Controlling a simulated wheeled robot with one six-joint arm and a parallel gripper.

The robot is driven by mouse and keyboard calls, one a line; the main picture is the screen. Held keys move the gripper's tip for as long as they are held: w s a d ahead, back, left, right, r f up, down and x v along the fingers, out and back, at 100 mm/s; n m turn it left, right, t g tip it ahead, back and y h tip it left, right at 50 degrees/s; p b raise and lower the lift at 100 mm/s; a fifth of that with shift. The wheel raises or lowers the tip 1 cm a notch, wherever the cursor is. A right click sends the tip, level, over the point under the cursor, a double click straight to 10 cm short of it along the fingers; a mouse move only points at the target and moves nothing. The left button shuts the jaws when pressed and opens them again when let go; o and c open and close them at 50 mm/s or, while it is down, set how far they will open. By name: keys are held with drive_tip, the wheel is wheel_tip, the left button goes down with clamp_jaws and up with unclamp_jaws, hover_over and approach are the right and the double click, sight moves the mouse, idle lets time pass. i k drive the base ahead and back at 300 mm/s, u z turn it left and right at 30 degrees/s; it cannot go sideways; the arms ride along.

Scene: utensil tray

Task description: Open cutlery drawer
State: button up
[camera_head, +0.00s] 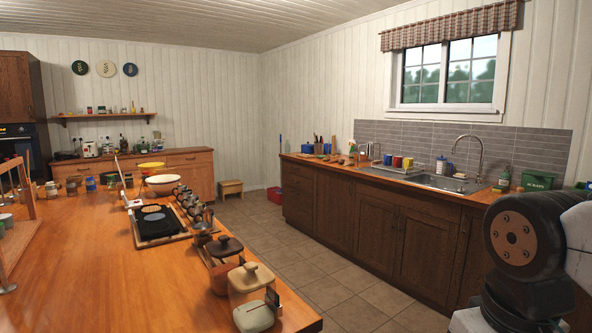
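I cannot tell which drawer holds the cutlery. My gripper is not in view. Only part of my own arm shows, dark and white, at the lower right.
A wooden island top (105,270) with jars, a black tray (155,222) and canisters (250,290) fills the left foreground. The tiled floor (300,256) is open between the island and the counter. A small stool (230,187) and a red box (273,197) stand at the back.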

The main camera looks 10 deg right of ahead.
sight(305, 170)
drive_tip(key=z, duration=0.5)
drive_tip(key=k, duration=0.6)
drive_tip(key=z, duration=0.55)
drive_tip(key=i, duration=1.05)
drive_tip(key=u, duration=0.45)
drive_tip(key=i, duration=2.1)
drive_tip(key=u, duration=1.35)
drive_tip(key=i, duration=1.5)
drive_tip(key=z, duration=0.25)
drive_tip(key=i, duration=2)
drive_tip(key=z, duration=0.6)
drive_tip(key=i, duration=2)
drive_tip(key=z, duration=0.2)
